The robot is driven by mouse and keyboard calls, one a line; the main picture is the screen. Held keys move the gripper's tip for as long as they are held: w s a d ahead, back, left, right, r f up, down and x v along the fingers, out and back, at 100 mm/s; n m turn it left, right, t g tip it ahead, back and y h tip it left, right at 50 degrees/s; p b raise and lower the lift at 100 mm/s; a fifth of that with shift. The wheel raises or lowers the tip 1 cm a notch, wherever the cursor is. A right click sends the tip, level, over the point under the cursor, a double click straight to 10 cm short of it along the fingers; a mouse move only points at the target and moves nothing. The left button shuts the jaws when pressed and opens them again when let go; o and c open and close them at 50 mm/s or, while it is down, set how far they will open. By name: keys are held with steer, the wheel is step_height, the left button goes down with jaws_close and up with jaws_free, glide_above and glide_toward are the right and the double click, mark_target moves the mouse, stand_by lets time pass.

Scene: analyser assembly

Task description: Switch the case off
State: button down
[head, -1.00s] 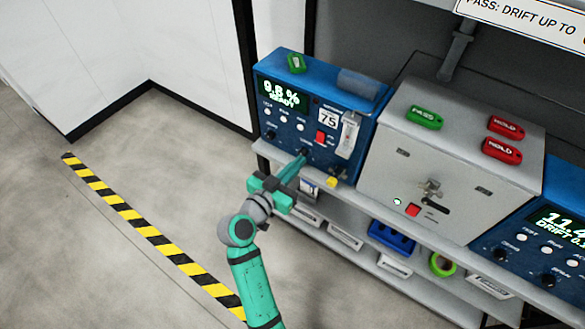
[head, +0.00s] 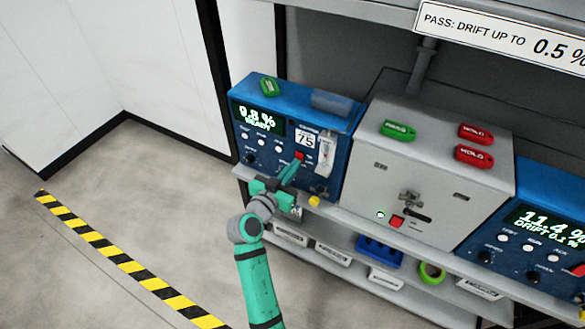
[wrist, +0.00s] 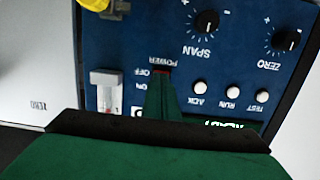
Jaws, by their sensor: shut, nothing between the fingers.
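The left blue case (head: 335,115) stands on the bench, its lit display (head: 257,117) showing a percentage and READY. Its red power switch (head: 300,155) is on the front panel. My gripper (head: 294,166) is shut and empty, its fingertips at the panel just below the switch. In the wrist view the panel is upside down, and the shut fingers (wrist: 161,95) cover most of the switch. A red strip of the switch (wrist: 161,70) shows at the tips, beside the POWER, OFF and ON marks. I cannot tell whether the fingers touch it.
A white sliding piece (head: 325,148) sits right of the switch, with a yellow part (head: 314,201) below. A second blue case (head: 530,215) is farther right. Open floor lies left.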

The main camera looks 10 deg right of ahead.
steer(key=shift+w+d+f, duration=0.25)
steer(key=shift+w+d, duration=0.05)
steer(key=shift+d, duration=0.1)
steer(key=shift+d+r, duration=0.1)
stand_by(1.1)
steer(key=v, duration=1.5)
steer(key=shift+w+a, duration=0.15)
steer(key=shift+a, duration=0.05)
